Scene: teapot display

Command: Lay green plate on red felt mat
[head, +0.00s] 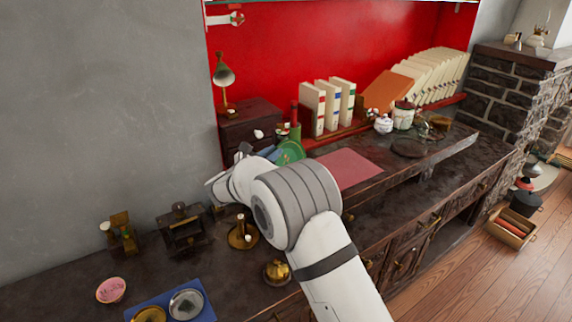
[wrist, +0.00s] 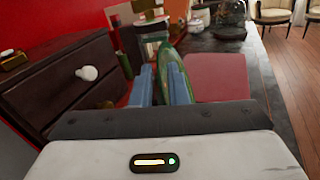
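The green plate (head: 291,152) stands steeply tilted, almost on edge, beside the dark drawer cabinet in the head view. In the wrist view the green plate (wrist: 174,66) shows nearly edge-on, with its near rim between the blue fingers. My gripper (wrist: 160,88) appears shut on that rim; the fingers are close together. In the head view my gripper (head: 262,155) is partly hidden by my wrist. The red felt mat (head: 347,168) lies flat and bare on the counter, right of the plate. It also shows in the wrist view (wrist: 216,78). Whether the plate touches the counter is hidden.
The drawer cabinet (head: 247,124) with a white knob is close on the left. A green bottle (head: 295,131) and binders (head: 327,107) stand behind. White jars (head: 403,115) stand beyond the mat. A brass candlestick (head: 243,235) stands near my arm.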

